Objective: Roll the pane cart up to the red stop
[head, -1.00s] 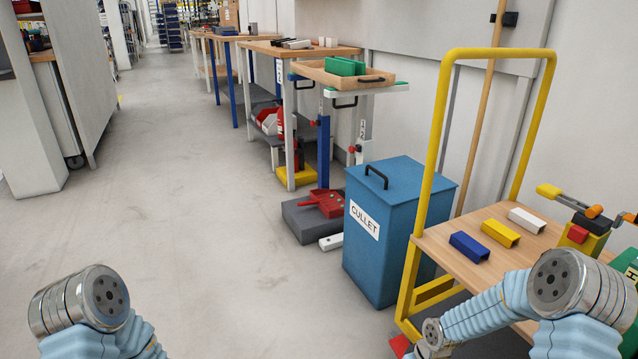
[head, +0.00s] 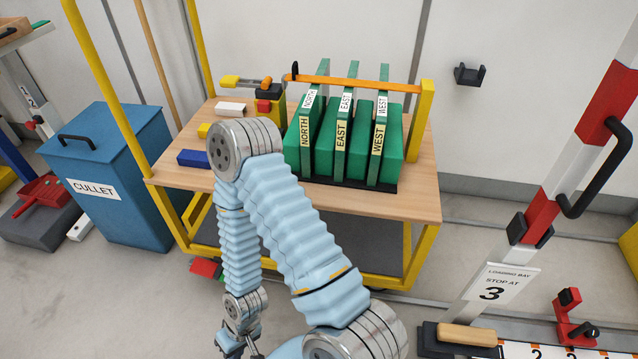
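The pane cart (head: 419,203) has a yellow frame and a wooden deck, with its tall yellow handle at the left end. It carries green panes (head: 323,150) upright in a black rack, labelled NORTH, EAST and WEST. An orange bar (head: 360,83) runs above them to a yellow post. The red stop (head: 570,318) stands on a numbered floor strip, lower right, apart from the cart. My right arm crosses in front of the cart. Its dark gripper (head: 238,346) hangs low at the bottom edge, partly cut off; its opening is unclear. My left gripper is out of view.
A blue CULLET bin (head: 118,190) stands left of the cart. A red and white post (head: 595,110) with a black handle rises at right. A red piece (head: 206,268) sits low under the cart's left end.

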